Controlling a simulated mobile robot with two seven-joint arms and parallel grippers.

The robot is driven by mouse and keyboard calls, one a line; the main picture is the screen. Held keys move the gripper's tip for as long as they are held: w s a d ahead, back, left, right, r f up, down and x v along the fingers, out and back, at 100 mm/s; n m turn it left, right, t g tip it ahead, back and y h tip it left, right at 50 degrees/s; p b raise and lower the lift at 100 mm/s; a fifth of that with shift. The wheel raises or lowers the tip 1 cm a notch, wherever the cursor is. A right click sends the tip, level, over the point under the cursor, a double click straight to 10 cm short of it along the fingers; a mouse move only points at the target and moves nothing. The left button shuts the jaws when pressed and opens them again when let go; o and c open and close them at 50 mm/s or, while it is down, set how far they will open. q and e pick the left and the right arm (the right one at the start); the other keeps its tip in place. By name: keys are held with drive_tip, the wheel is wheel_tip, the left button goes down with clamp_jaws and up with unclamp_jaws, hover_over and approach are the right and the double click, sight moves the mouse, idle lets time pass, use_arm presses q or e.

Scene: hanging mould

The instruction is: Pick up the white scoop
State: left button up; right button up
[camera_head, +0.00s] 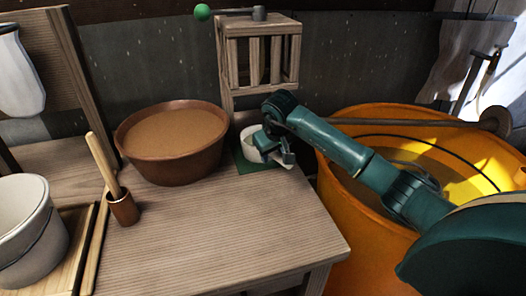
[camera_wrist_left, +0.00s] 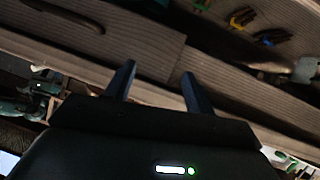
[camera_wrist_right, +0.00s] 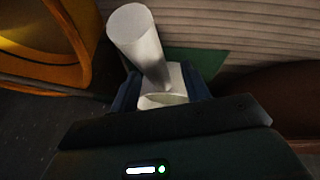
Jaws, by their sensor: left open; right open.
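The white scoop (camera_head: 248,132) sits on a green mat (camera_head: 243,163) at the back right of the wooden table, partly covered by my right gripper. My right gripper (camera_head: 276,155) is at the scoop, over its right side. In the right wrist view the scoop (camera_wrist_right: 142,38) shows a thick white cylindrical part and a lighter hollow part between the two open fingers (camera_wrist_right: 162,92). I cannot tell whether the fingers touch it. My left gripper (camera_wrist_left: 158,84) is open and empty in the left wrist view, and is outside the head view.
A brown bowl (camera_head: 183,175) of tan material stands left of the scoop. A wooden frame (camera_head: 229,75) rises behind it. An orange tub (camera_head: 345,245) is at the right. A small brown cup (camera_head: 123,209) with a wooden handle and a white bucket (camera_head: 25,230) stand left. The table front is clear.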

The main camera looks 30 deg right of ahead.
drive_tip(key=shift+f, duration=0.2)
idle(0.4)
clamp_jaws()
idle(0.3)
